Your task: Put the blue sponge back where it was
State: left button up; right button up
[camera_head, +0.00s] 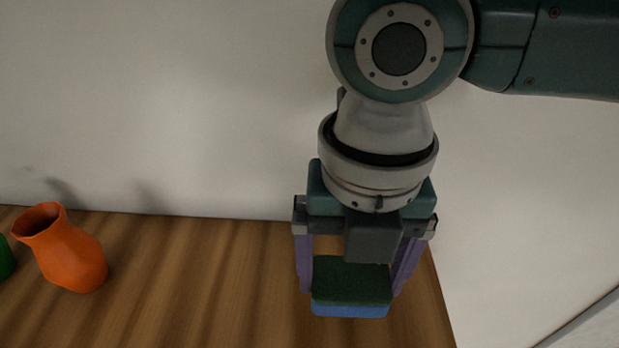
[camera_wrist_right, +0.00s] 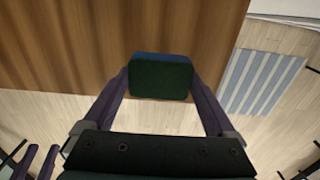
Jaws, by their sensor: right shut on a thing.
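The blue sponge (camera_head: 349,310) has a dark green top layer and a blue lower layer. My right gripper (camera_head: 351,284) is shut on it, with one purple finger on each side. In the head view the sponge is near the right end of the wooden table. In the right wrist view the sponge (camera_wrist_right: 160,78) sits between the fingertips and overlaps the table's edge. I cannot tell whether it touches the tabletop.
An orange vase (camera_head: 68,252) stands at the left of the wooden table (camera_head: 200,280), with a green thing (camera_head: 5,258) partly cut off beside it. The tabletop between vase and gripper is clear. A striped mat (camera_wrist_right: 262,80) lies on the floor.

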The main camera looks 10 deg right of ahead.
aim_at(348, 294)
jog(key=shift+f, duration=2)
jog(key=shift+f, duration=0.15)
jog(key=o, duration=0.8)
jog(key=shift+o, duration=0.2)
